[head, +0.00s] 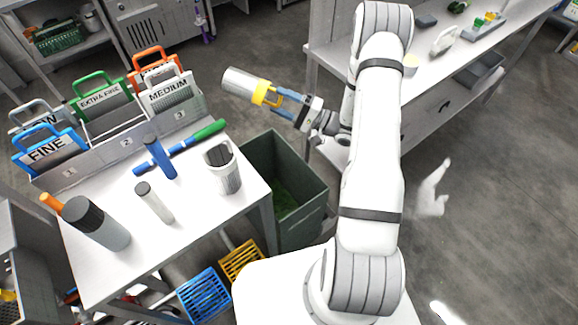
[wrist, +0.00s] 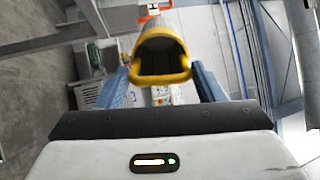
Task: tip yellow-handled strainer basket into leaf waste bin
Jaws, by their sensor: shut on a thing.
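My gripper (head: 282,100) is shut on the yellow handle (head: 263,93) of the strainer basket (head: 239,84), a grey cylinder. It holds the basket in the air, lying roughly on its side with its far end to the left. In the wrist view the yellow handle (wrist: 160,78) shows between the two blue fingers. The basket's contents are hidden. The leaf waste bin, an open dark green container (head: 300,226), stands on the floor below and to the right of the basket. Green matter lies inside it.
A white table (head: 110,240) left of the bin bears a perforated basket (head: 222,168), several cylinders and a blue-green tool (head: 180,147). Labelled sieves (head: 103,104) stand in a rack at its back. Blue (head: 204,297) and yellow (head: 240,262) crates sit below. A bench (head: 322,50) stands behind my arm.

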